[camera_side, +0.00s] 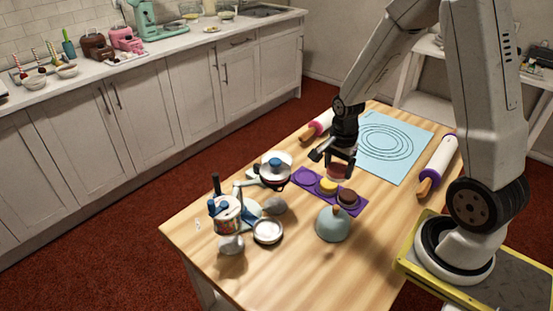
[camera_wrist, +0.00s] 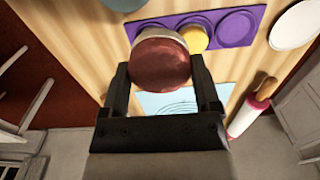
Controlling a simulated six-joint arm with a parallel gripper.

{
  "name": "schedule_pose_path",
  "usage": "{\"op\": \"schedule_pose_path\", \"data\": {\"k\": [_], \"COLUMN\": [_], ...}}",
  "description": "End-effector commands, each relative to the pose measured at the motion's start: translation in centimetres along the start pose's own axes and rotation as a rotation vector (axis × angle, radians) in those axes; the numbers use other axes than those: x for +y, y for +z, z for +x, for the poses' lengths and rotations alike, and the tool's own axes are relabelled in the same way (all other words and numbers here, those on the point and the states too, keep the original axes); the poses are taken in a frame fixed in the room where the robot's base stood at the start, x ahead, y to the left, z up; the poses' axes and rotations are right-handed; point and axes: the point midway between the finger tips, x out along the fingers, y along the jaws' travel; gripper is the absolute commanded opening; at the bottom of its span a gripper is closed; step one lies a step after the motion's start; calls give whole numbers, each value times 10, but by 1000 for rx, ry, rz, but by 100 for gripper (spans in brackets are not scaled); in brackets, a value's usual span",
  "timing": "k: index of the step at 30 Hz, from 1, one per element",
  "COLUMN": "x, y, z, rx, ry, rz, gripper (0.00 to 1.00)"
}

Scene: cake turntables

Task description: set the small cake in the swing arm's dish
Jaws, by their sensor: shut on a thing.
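My gripper (camera_side: 340,165) is shut on a small reddish-brown cake (camera_side: 337,172), held just above the far edge of the purple tray. In the wrist view the cake (camera_wrist: 160,66) sits between the two fingertips, with a paler rim at its top edge.
The purple tray (camera_side: 303,178) holds a yellow cake (camera_side: 328,187) and a brown cake (camera_side: 348,197). A pale blue dome with a knob (camera_side: 332,223) stands nearby. A blue mat (camera_side: 405,160) and rolling pins (camera_side: 438,164) lie behind.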

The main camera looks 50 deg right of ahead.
Motion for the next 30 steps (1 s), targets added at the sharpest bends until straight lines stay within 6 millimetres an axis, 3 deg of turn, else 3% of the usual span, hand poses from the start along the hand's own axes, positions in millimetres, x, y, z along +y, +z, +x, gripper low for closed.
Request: {"op": "schedule_pose_path", "data": {"k": [8, 18, 24, 30], "x": [6, 32, 49, 58], "y": [53, 122, 150, 162], "z": [-6, -13, -15, -16], "rx": [0, 0, 0, 0], "ry": [0, 0, 1, 1], "rz": [-182, -458, -585, -648], "gripper": [25, 25, 25, 25]}}
